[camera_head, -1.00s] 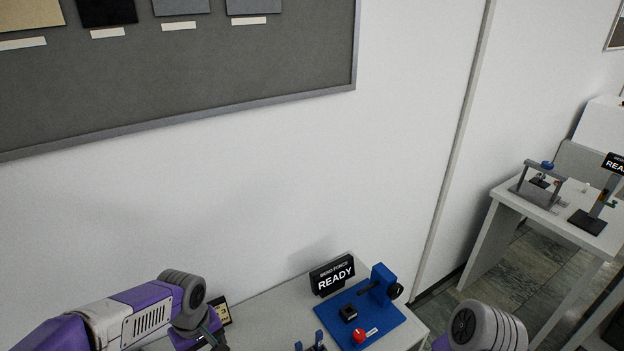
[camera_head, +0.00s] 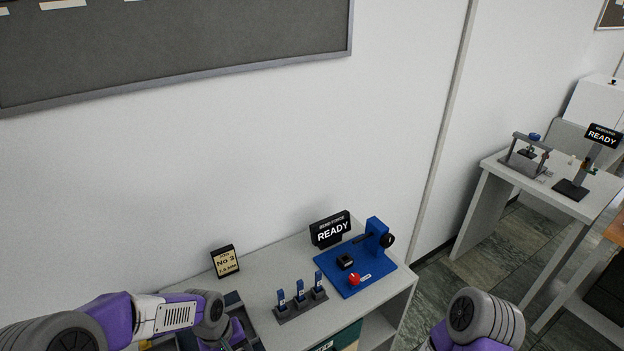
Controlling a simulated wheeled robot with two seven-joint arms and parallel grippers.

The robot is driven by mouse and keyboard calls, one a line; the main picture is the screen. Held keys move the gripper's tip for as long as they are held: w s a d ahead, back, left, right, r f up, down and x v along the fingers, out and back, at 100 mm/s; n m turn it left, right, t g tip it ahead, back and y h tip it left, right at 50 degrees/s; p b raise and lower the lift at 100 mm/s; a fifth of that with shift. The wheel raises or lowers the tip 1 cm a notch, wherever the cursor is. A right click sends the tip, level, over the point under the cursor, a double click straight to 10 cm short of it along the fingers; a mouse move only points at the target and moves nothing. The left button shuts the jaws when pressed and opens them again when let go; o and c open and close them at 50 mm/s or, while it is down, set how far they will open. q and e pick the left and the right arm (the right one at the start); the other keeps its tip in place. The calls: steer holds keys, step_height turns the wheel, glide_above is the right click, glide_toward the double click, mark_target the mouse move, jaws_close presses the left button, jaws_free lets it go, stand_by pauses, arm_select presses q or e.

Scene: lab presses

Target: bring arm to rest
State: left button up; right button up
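My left arm (camera_head: 170,315), purple and white with grey joints, comes in from the lower left over the left end of the near table (camera_head: 375,299). Its gripper is at the bottom edge, mostly cut off or hidden, so its fingers do not show clearly. My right arm (camera_head: 484,318) shows only as a grey joint and a bit of purple at the bottom edge, right of the table. The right gripper is out of the picture.
The near table bears a blue press (camera_head: 360,268) with a red knob, a READY sign (camera_head: 330,230), a "No 3" card (camera_head: 225,261) and a rack (camera_head: 301,309) with blue-topped pieces. A second table (camera_head: 540,194) with devices stands at the right. A board (camera_head: 180,50) hangs above.

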arm_select(q)
steer(key=s+d+f+m+b, duration=0.1)
steer(key=s+d+f+b, duration=0.1)
steer(key=f, duration=0.7)
steer(key=s+d+f+m+h+b, duration=0.1)
steer(key=s+d+f+b, duration=0.1)
steer(key=s+f, duration=0.4)
steer(key=s+d+f+m+h+b, duration=0.1)
steer(key=s+d+f+b, duration=0.2)
steer(key=f, duration=0.9)
steer(key=shift+s+d+t, duration=0.4)
steer(key=shift+s+d, duration=0.45)
